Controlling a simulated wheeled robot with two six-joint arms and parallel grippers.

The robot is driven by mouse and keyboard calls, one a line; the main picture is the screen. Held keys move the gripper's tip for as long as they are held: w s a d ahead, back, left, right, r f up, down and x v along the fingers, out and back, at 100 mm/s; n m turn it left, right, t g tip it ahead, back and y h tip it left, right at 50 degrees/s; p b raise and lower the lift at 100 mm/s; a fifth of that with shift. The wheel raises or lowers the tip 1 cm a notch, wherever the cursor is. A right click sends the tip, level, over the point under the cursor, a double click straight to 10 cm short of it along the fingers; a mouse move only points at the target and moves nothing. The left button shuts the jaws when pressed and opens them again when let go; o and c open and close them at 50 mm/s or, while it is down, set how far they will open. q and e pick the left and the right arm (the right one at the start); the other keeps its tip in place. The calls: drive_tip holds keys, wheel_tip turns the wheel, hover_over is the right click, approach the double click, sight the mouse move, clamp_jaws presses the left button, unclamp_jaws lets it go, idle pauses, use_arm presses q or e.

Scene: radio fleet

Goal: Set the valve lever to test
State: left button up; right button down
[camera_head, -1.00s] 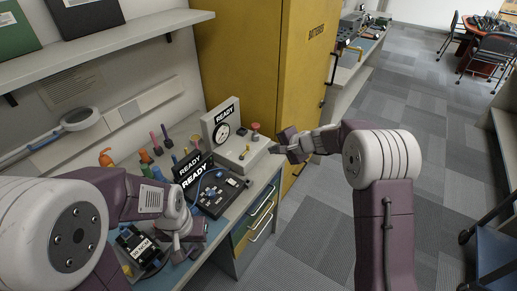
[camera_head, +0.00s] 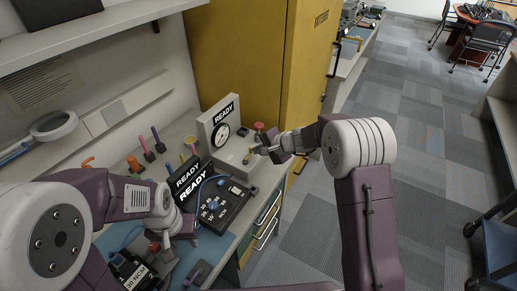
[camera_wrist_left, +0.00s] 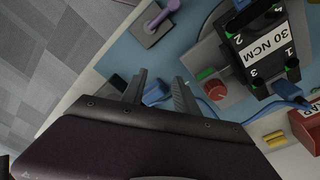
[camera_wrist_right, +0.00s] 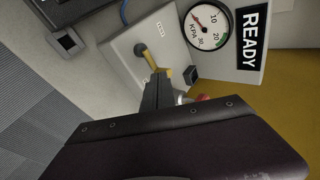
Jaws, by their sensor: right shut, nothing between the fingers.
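The valve box (camera_head: 231,170) is a pale unit with an upright panel bearing a round gauge (camera_head: 222,135) and a READY sign. The yellow valve lever (camera_wrist_right: 143,52) shows in the right wrist view, its knob end pointing up-left, near a small label (camera_wrist_right: 161,29) too small to read surely. My right gripper (camera_head: 260,148) is shut and empty over the box; its fingertips (camera_wrist_right: 155,80) overlap the lever's lower end in the right wrist view. I cannot tell whether they touch.
A red knob (camera_head: 259,127) stands on the box near my right gripper. The 30 NCM device (camera_wrist_left: 262,50) lies near my left gripper. A yellow cabinet (camera_head: 240,60) stands behind.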

use_arm(q)
drive_tip(key=shift+s, duration=0.15)
drive_tip(key=shift+r, duration=0.1)
use_arm(e)
drive_tip(key=shift+w, duration=0.1)
use_arm(q)
drive_tip(key=shift+r+p, duration=0.35)
drive_tip(key=shift+p, duration=0.15)
use_arm(e)
drive_tip(key=shift+w+r+n+y, duration=0.2)
drive_tip(key=shift+n+y, duration=0.1)
drive_tip(key=shift+n, duration=0.2)
use_arm(q)
drive_tip(key=shift+r, duration=0.15)
use_arm(e)
drive_tip(key=shift+w+a+f+n+g, duration=0.1)
drive_tip(key=shift+w+f+n+g, duration=0.05)
drive_tip(key=shift+n+g, duration=0.3)
